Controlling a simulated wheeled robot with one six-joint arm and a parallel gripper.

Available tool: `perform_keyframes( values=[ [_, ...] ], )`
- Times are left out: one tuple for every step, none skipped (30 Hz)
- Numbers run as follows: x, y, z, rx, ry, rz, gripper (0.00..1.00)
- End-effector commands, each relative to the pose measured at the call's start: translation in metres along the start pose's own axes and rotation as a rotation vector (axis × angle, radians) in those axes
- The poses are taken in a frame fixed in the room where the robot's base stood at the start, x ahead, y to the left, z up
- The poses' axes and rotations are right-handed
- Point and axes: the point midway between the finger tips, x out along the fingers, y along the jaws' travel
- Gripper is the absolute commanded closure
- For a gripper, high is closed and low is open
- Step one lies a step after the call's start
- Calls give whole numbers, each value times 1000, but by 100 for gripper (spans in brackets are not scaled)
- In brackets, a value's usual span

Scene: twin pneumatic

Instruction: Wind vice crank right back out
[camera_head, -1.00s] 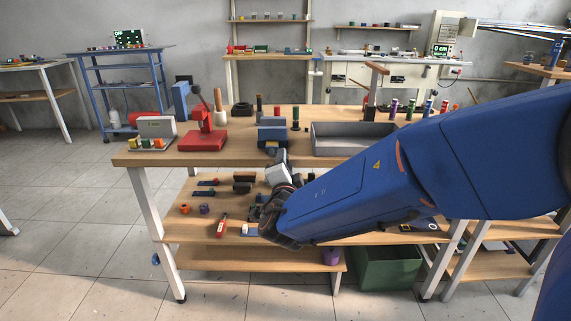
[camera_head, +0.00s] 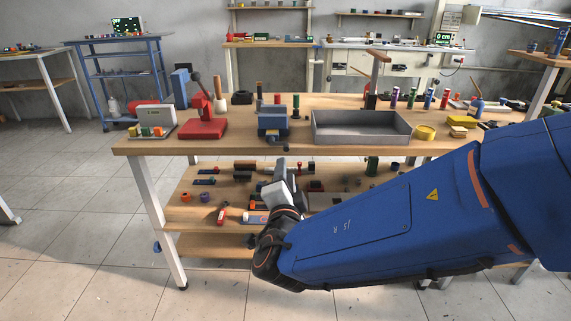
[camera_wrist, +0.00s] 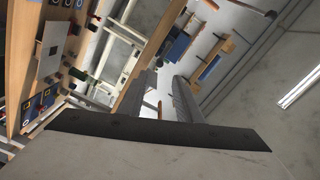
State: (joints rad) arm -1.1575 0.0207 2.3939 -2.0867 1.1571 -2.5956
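The blue vice (camera_head: 272,125) sits at the front edge of the wooden bench, left of the grey tray. Its dark crank (camera_head: 279,143) sticks out at the front, over the bench edge. My gripper (camera_head: 281,170) is below and in front of the crank, apart from it. In the wrist view its two fingers (camera_wrist: 166,97) stand apart with an empty gap between them. A blue block (camera_wrist: 179,46) beyond a wooden edge there may be the vice, but I cannot tell. The crank's exact turn is too small to read.
A lower shelf (camera_head: 190,217) with several small parts lies behind my gripper. Floor in front is clear.

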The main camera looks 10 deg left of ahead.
Motion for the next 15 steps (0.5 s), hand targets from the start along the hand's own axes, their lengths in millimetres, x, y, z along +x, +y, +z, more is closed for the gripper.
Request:
perform_keyframes(
  values=[
    [-10, -1, 1, 1, -3, -3, 68],
    [-14, -1, 1, 1, -3, -3, 68],
    [-20, -1, 1, 1, -2, -2, 68],
    [-25, -1, 1, 0, -3, -2, 68],
    [-29, -1, 1, 0, -3, -2, 68],
    [-34, -1, 0, 0, -2, -2, 68],
    [-37, -1, 0, 0, -2, -2, 68],
    [-41, -1, 0, 0, -2, -2, 68],
    [-44, -1, 1, 0, -2, -2, 68],
    [-47, -1, 0, 0, -2, -2, 68],
    [-49, 0, 0, 0, -2, -1, 68],
    [-52, 0, 0, 0, -1, -1, 68],
    [-53, 0, 0, 0, -1, -1, 68],
    [-54, 0, 0, 0, -1, -1, 68],
    [-56, 0, 0, 0, 0, -1, 68]
  ],
)
